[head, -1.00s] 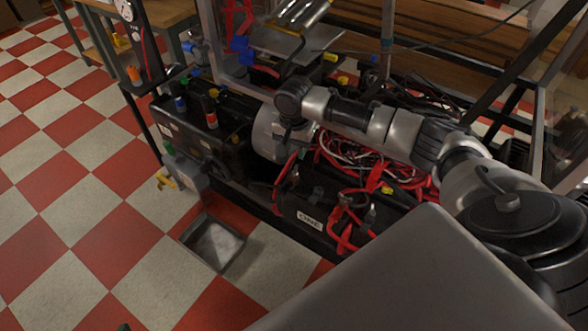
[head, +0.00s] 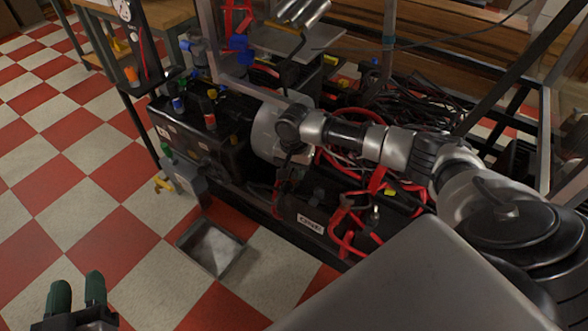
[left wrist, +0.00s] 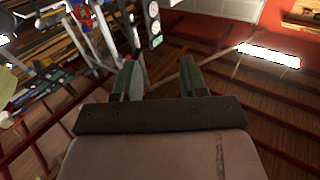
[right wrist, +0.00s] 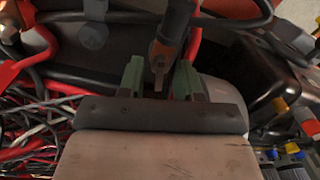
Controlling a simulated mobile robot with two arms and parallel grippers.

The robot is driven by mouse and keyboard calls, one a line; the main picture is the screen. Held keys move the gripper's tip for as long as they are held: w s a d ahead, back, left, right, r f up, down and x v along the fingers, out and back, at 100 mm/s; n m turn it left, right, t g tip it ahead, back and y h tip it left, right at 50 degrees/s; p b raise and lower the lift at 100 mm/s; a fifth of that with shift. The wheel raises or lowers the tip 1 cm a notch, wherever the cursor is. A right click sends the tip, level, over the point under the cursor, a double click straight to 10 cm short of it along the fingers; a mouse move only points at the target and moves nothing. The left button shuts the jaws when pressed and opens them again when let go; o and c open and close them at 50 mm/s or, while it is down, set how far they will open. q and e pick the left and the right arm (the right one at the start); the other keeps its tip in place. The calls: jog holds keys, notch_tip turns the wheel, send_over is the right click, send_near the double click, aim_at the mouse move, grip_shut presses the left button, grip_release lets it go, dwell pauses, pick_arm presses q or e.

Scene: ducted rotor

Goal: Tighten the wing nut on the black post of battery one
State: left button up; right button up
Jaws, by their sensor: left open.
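A black battery (head: 290,208) with a white label (head: 310,224) sits low in the middle of the head view, with red cables and dark terminal parts on top. I cannot make out the wing nut or tell which post is the black one. My right gripper (right wrist: 160,75) points down near the battery's terminals; its fingers are hidden in the head view. In the right wrist view its green fingers stand apart on either side of a dark grey cable end (right wrist: 160,50), with no clear grip. My left gripper (head: 76,294) is open and empty at the bottom left, over the floor.
A black box (head: 200,130) with coloured caps stands left of the battery. An open grey tray (head: 238,262) lies on the checkered floor. Red and black cables (head: 400,190) crowd the area behind the battery. Frame posts (head: 388,40) rise at the back.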

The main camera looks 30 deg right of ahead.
grip_shut()
jog(key=shift+r, duration=0.15)
